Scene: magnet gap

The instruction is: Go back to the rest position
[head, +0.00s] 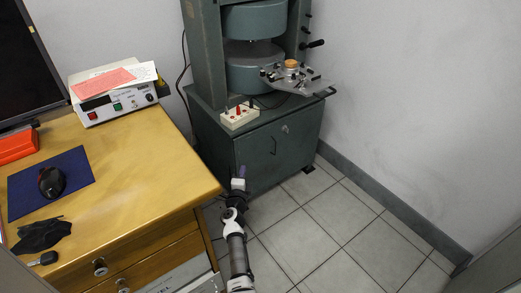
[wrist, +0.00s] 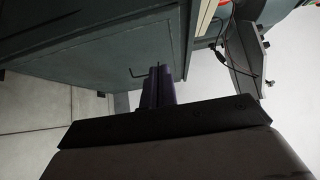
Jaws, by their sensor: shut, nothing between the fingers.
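My gripper (head: 241,172) shows small in the head view, in front of the grey-green cabinet and beside the wooden desk's right edge. Its fingers are together with nothing held. In the wrist view the closed dark fingers (wrist: 158,86) point toward the cabinet front (wrist: 95,50), near its hooked handle. I cannot tell the exact gap between the fingertips and the cabinet.
The magnet machine (head: 254,55) stands on the cabinet (head: 275,158), with a metal plate (head: 298,82) jutting out at its right. A white socket box (head: 239,117) sits on the cabinet top. The wooden desk (head: 140,155) is at left. Tiled floor (head: 335,225) is clear at right.

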